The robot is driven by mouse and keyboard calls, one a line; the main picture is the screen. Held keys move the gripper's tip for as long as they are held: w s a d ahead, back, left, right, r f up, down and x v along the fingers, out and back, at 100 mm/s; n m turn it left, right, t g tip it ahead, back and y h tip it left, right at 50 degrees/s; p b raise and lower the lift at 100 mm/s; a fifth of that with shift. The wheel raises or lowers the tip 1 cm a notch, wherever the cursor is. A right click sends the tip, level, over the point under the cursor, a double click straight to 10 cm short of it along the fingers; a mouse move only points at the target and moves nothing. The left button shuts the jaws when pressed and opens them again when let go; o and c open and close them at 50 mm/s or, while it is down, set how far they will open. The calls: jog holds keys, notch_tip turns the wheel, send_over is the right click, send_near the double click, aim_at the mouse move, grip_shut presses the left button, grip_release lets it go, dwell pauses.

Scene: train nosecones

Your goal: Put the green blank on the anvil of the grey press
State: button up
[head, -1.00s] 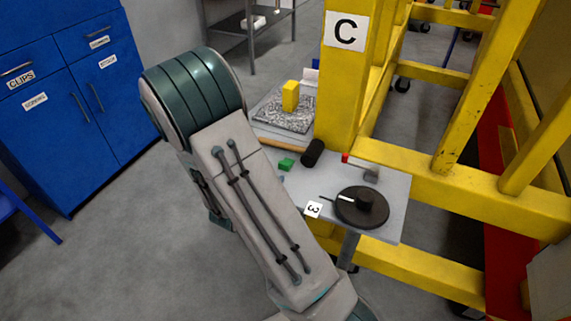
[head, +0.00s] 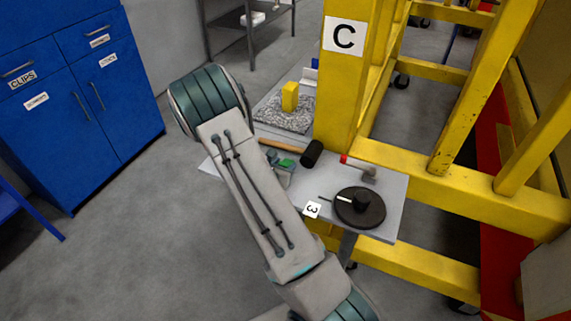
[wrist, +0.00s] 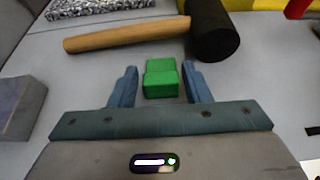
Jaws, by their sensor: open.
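The green blank (wrist: 160,82) lies on the grey table (head: 393,205) and looks like a stepped block, or two blocks close together. My gripper (wrist: 160,70) is open, with a blue finger on either side of the green blank and a gap visible at both sides. In the head view the green blank (head: 286,163) shows beside my forearm, partly hidden by my gripper. I cannot pick out the grey press or its anvil for certain; a small grey device with a red end (head: 362,169) stands to the right on the table.
A mallet with a wooden handle (wrist: 120,38) and black head (wrist: 212,30) lies just beyond the green blank. A grey block (wrist: 20,106) is at left. A dark round plate (head: 360,209) sits near the front. A yellow post (head: 340,100) rises behind.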

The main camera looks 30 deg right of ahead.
jog(key=c, duration=0.8)
